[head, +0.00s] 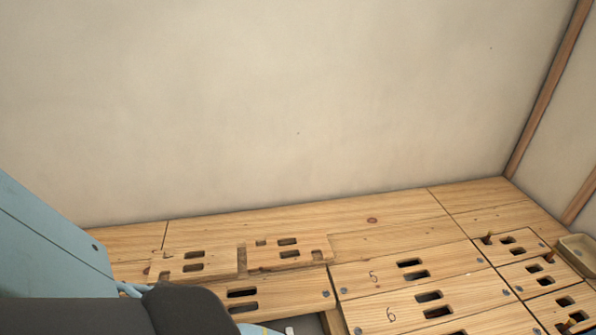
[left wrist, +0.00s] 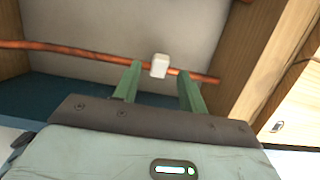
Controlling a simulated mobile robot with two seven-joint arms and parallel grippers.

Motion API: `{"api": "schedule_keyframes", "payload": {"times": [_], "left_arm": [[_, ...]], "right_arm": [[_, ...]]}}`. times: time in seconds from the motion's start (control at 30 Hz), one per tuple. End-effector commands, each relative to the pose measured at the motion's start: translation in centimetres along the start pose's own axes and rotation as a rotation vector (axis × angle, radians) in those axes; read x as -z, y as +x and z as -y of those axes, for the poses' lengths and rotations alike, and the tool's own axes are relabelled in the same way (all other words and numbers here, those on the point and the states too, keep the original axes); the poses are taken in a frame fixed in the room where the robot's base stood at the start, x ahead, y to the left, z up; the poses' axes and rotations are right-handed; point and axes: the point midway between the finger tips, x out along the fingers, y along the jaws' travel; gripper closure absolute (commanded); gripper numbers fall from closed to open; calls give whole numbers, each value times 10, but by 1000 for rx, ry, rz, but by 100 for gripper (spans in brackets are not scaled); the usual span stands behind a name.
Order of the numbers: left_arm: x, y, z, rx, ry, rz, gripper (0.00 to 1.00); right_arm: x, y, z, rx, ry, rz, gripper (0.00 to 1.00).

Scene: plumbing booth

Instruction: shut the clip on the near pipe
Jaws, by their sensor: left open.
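In the left wrist view, a copper pipe (left wrist: 75,48) runs across a pale wall panel, sloping slightly down to the right. A small white clip (left wrist: 160,62) sits at this pipe, towards its right end. I cannot tell whether the clip is open or shut. My left gripper (left wrist: 158,73) is open. Its two green fingers stand apart, one on each side of the clip, with visible gaps to it. I cannot tell whether the fingertips touch the pipe. Neither pipe nor clip shows in the head view. My right gripper is in neither view.
In the head view, slotted wooden boards (head: 408,286) cover the floor area below a bare plaster wall (head: 280,100). A shallow tray (head: 577,250) lies at the right edge. In the left wrist view, a wooden post (left wrist: 228,60) stands right of the clip.

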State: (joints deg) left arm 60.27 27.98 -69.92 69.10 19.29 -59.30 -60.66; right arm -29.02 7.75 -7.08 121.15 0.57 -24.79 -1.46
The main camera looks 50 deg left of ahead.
Motion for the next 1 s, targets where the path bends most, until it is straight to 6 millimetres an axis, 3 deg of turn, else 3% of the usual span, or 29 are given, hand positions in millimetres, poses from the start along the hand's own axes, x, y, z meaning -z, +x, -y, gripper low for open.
{"api": "schedule_keyframes", "payload": {"times": [0.03, 0.2, 0.4, 0.83, 1.0], "left_arm": [[-2, -14, 1, 5, -1, 1, 58], [-2, -40, 1, 4, -1, 1, 58], [-2, -56, 0, 1, -1, 2, 58], [-1, -56, -1, -3, -20, -2, 58], [-6, -47, -6, -33, -241, -40, 58]], "right_arm": [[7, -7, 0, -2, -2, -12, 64], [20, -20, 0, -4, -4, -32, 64], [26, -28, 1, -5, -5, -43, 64], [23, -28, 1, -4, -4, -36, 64], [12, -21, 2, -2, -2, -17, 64]]}}
